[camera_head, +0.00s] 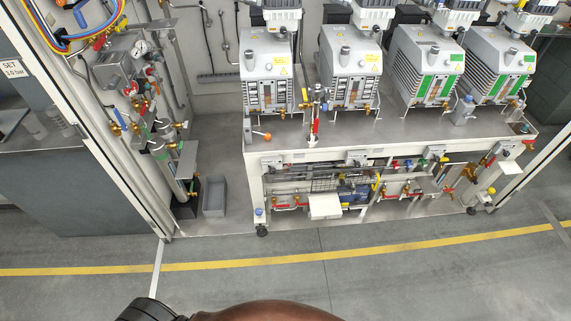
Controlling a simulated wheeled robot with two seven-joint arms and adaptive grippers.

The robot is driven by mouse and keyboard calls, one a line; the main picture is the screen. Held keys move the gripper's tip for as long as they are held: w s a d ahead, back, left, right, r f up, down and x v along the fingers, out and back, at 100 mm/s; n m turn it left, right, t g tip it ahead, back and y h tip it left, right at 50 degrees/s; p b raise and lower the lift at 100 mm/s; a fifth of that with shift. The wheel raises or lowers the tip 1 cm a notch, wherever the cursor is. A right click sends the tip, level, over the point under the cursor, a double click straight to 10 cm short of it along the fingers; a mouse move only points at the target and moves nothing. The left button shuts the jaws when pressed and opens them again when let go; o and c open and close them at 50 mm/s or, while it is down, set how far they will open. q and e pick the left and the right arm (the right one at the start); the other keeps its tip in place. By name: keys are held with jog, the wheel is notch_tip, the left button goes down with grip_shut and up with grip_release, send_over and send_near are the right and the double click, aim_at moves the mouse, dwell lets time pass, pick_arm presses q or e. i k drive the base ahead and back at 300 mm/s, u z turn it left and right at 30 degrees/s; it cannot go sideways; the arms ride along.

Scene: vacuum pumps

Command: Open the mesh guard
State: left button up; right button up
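A small dark mesh panel (325,184), which looks like the mesh guard, sits in the lower level of the pump bench, just above a white box (324,206). It is too small to tell whether it is open or shut, or how it is hinged. Neither of my grippers is in view. A brown, rounded form and a black round part show at the bottom edge, and they look like parts of my own arm. They are well apart from the bench.
Several grey vacuum pumps (347,68) stand on the wheeled bench (380,137). Pipes, valves and gauges line the left wall, with a grey bin (214,196) below. A yellow line (300,257) crosses the clear floor before the bench.

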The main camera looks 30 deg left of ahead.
aim_at(374, 188)
jog(key=u, duration=0.2)
jog(key=i, duration=0.9)
jog(key=u, duration=0.2)
